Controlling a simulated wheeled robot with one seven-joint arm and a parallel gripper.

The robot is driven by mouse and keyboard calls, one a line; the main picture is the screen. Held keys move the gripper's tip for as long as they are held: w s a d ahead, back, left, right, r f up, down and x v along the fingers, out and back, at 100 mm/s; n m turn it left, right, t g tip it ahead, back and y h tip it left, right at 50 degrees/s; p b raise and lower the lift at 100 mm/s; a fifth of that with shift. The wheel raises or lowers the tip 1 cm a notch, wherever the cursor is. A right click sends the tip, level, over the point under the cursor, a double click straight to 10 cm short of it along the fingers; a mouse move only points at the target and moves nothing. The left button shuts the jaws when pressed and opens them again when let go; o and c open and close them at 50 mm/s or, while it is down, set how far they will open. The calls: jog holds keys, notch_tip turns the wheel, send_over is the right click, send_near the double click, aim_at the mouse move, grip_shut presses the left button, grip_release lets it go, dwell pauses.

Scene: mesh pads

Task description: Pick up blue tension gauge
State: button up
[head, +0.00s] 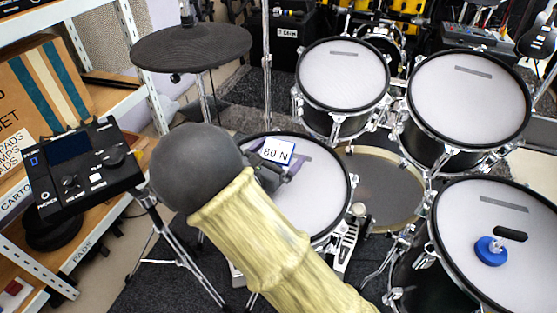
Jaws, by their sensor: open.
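The blue tension gauge (490,252) is a round blue disc with a short post and a black bar handle on top. It stands upright on the white mesh pad of the front right drum (465,215). My gripper (272,176) is dark and largely hidden behind my own sleeved arm. It is over the snare pad at the centre, well to the left of the blue gauge and apart from it. It is open; I see nothing held in it.
A white card reading "80 N" (277,151) and a purple item (299,162) are at the snare pad (318,200). Two tom pads (343,80) (469,97) stand behind. A drum module (85,165), a cymbal pad (190,48) and shelves are at left.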

aim_at(279, 148)
jog(key=c, duration=1.3)
jog(key=shift+r, duration=0.15)
notch_tip(279, 148, up, 10)
jog(key=p, duration=0.5)
